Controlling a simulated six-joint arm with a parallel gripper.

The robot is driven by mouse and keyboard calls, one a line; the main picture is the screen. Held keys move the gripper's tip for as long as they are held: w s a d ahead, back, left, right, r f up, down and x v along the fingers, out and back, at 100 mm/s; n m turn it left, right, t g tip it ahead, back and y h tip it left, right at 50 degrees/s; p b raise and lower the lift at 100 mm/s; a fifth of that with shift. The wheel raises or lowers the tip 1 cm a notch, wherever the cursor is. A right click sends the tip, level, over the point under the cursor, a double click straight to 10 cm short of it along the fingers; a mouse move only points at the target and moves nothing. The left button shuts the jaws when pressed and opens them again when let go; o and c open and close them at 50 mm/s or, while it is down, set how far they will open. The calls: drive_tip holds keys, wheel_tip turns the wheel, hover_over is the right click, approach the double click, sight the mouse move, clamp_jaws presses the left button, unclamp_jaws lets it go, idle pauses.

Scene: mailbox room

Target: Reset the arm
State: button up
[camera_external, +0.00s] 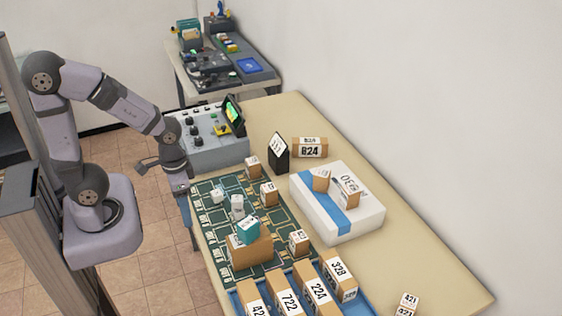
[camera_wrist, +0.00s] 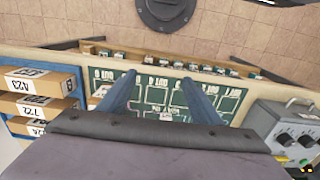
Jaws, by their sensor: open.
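My gripper (camera_external: 183,202) hangs at the left edge of the table, pointing down beside the green marked board (camera_external: 207,222). In the wrist view, its two blue fingers (camera_wrist: 147,98) are spread apart with nothing held between them. The green board (camera_wrist: 188,88) shows beyond and between the fingers. My arm is bent, with its upper links raised. Part of the wrist view is covered by my own gripper body.
A grey control box (camera_external: 205,143) stands close behind my gripper. Small boxes, including a teal-topped one (camera_external: 249,229), stand on the board. A white parcel (camera_external: 337,207) with a blue stripe lies right. Numbered cartons (camera_external: 289,302) fill a blue rack in front. Tiled floor is open at left.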

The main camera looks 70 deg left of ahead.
wheel_tip(320, 180, up, 10)
drive_tip(key=f+p, duration=0.1)
drive_tip(key=p, duration=0.7)
wheel_tip(320, 180, down, 5)
drive_tip(key=b, duration=0.5)
drive_tip(key=shift+r+b, duration=0.1)
drive_tip(key=shift+b, duration=0.25)
